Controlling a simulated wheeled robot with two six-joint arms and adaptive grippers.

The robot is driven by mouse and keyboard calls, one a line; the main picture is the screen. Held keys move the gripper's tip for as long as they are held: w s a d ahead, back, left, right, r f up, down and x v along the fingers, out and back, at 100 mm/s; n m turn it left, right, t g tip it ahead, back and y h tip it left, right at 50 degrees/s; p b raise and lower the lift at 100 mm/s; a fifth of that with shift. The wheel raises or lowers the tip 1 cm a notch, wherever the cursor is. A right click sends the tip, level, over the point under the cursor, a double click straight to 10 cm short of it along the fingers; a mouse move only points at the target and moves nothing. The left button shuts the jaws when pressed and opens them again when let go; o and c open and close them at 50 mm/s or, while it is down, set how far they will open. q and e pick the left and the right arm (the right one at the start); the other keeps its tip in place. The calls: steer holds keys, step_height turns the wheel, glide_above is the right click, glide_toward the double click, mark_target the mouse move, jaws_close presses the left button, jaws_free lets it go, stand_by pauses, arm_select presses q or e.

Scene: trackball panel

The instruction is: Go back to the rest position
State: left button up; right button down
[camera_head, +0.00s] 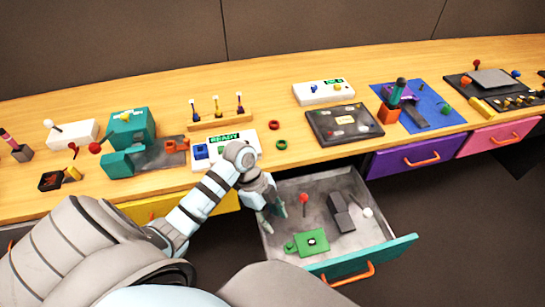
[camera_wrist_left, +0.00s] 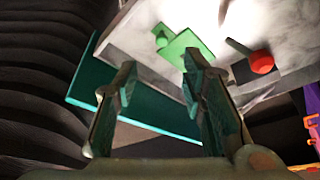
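My left gripper (camera_head: 272,215) is over the left part of an open drawer (camera_head: 378,238) with a teal front and an orange handle. In the left wrist view the two fingers (camera_wrist_left: 160,90) stand apart with nothing between them. The drawer's teal front (camera_wrist_left: 150,116) and grey inside show beyond them. In the drawer lie a green plate (camera_head: 313,241) with a small green ball beside it, a red-topped stick (camera_head: 304,199), a dark grey block (camera_head: 341,212) and a white-ended piece (camera_head: 367,212). My right gripper is not in view.
The wooden table (camera_head: 270,91) carries several panels: a teal block (camera_head: 127,128), a READY panel (camera_head: 222,137), a dark board (camera_head: 344,124) and a blue mat (camera_head: 437,112). A purple drawer (camera_head: 416,155) and a pink drawer (camera_head: 499,136) are shut. The open drawer sticks out over the floor.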

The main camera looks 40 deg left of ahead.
arm_select(q)
steer(key=s+n+t+y, duration=0.3)
steer(key=s+n+y, duration=0.2)
steer(key=s+n, duration=1.05)
step_height(320, 180, down, 19)
steer(key=a+g, duration=0.1)
steer(key=a, duration=0.1)
steer(key=s+f+n+g, duration=0.1)
steer(key=s+f, duration=1.1)
steer(key=s, duration=0.2)
steer(key=shift+s+a, duration=0.35)
